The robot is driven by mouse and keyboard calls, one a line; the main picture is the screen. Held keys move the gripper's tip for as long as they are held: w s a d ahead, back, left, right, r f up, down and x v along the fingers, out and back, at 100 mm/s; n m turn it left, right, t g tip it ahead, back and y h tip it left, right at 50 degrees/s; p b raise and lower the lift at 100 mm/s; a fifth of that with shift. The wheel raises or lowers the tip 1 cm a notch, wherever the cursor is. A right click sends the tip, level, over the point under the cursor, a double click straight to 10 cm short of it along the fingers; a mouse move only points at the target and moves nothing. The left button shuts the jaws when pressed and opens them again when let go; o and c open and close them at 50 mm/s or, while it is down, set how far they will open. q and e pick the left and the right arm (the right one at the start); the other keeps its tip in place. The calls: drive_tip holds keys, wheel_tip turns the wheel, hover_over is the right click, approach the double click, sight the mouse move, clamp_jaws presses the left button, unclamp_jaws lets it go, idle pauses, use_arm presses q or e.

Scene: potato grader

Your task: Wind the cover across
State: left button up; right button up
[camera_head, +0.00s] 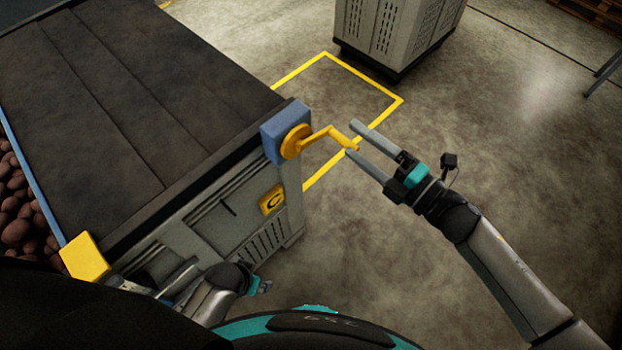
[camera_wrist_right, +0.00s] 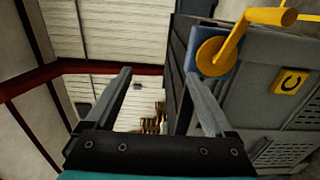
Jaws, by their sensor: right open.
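The dark cover (camera_head: 130,90) lies over much of the grey crate (camera_head: 255,225) at left, its edge along a blue bar (camera_head: 32,175). A yellow crank (camera_head: 318,136) sits on a blue bracket (camera_head: 272,138) at the crate's corner. My right gripper (camera_head: 354,139) is open and empty at the crank's outer end. In the wrist view the crank (camera_wrist_right: 232,42) lies right of the jaws, not between the fingers (camera_wrist_right: 158,75). My left gripper (camera_head: 175,280) is low against the crate's near side, partly hidden; its jaw state is unclear.
Brown potatoes (camera_head: 22,215) show uncovered at the far left. A yellow block (camera_head: 85,257) sits at the blue bar's near end. Another grey crate (camera_head: 395,30) stands at the back. A yellow line (camera_head: 385,87) marks the floor.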

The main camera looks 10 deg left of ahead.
drive_tip(key=v, duration=1.4)
drive_tip(key=shift+p, duration=0.35)
